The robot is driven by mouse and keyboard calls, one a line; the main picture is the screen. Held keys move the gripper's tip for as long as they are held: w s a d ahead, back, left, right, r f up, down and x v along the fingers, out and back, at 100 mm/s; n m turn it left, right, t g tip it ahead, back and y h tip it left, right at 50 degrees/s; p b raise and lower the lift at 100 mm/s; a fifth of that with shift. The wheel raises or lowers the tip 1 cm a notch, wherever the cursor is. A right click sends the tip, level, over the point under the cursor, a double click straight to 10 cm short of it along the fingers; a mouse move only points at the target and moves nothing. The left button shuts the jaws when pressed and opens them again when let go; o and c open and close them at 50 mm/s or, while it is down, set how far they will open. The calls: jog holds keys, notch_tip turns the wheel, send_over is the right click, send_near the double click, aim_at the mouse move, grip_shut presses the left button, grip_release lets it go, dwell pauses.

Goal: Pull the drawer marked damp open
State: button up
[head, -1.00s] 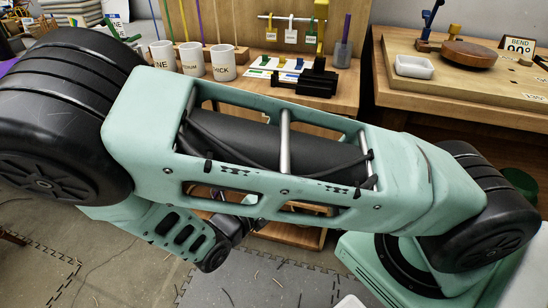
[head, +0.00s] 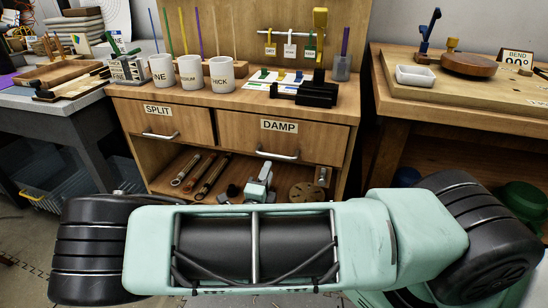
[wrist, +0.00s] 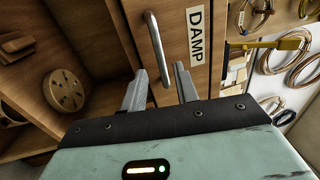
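The drawer marked DAMP (head: 299,138) is the right one of two under the worktop and looks shut. Its curved metal handle (head: 278,154) runs across the front below the label. In the wrist view the drawer front (wrist: 187,12) stands on its side, with the handle (wrist: 155,42) near the middle. My gripper (wrist: 160,68) is open, and the end of the handle shows between its two fingers. I cannot tell whether a finger touches it. In the head view part of my wrist shows just below the handle; the fingers are hard to make out.
The SPLIT drawer (head: 165,122) is at the left and looks shut. The open shelf below holds tools and a round wooden disc (head: 304,193). White mugs (head: 190,72) and a black jig (head: 305,93) stand on the worktop. A second bench (head: 440,95) is at the right.

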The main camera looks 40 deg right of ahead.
aim_at(274, 157)
jog(key=x, duration=0.7)
jog(key=shift+w+d+b, duration=0.2)
jog(key=shift+d+b, duration=0.05)
jog(key=shift+b, duration=0.05)
jog(key=shift+c, duration=0.3)
grip_shut()
